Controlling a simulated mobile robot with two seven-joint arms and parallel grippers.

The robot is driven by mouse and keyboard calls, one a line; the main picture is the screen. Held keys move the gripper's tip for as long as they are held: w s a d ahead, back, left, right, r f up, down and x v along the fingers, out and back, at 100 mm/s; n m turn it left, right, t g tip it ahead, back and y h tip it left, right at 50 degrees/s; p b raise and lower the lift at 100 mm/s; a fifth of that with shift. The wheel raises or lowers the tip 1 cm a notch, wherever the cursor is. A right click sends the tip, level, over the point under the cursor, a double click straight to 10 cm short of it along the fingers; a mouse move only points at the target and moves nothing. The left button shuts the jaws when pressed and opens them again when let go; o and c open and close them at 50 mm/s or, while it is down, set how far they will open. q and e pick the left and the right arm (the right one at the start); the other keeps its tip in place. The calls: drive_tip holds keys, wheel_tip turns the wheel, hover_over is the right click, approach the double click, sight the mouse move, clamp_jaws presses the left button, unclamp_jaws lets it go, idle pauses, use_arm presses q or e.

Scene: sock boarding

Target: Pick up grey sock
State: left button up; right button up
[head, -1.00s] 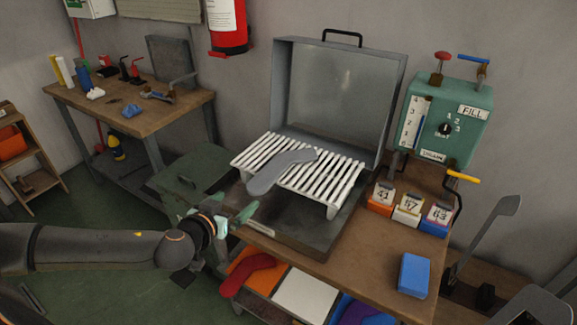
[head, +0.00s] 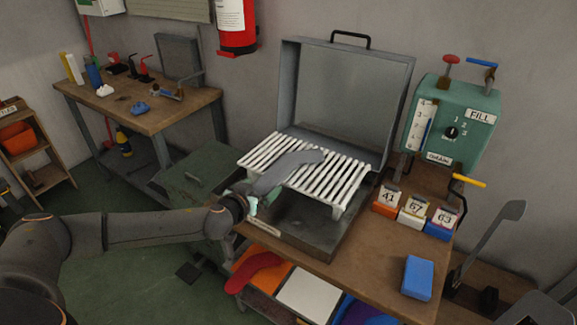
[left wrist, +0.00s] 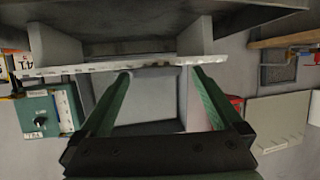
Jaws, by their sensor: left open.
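The grey sock (head: 283,173) lies across the white slatted rack (head: 325,190) in the open grey case in the head view. Its near left end hangs over the rack's front left edge. My left gripper (head: 253,204) is just beside and below that end. In the left wrist view its two green fingers (left wrist: 160,74) are spread, with the white rack edge (left wrist: 150,64) close beyond the tips. Nothing is held between them. My right gripper is out of view.
The case lid (head: 345,103) stands upright behind the rack. A green control box (head: 457,118) and numbered blocks (head: 412,212) are to the right, with a blue block (head: 418,277) in front. A red sock (head: 257,270) lies on the shelf below.

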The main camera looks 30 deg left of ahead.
use_arm(q)
drive_tip(key=c, duration=0.8)
drive_tip(key=shift+c, duration=0.2)
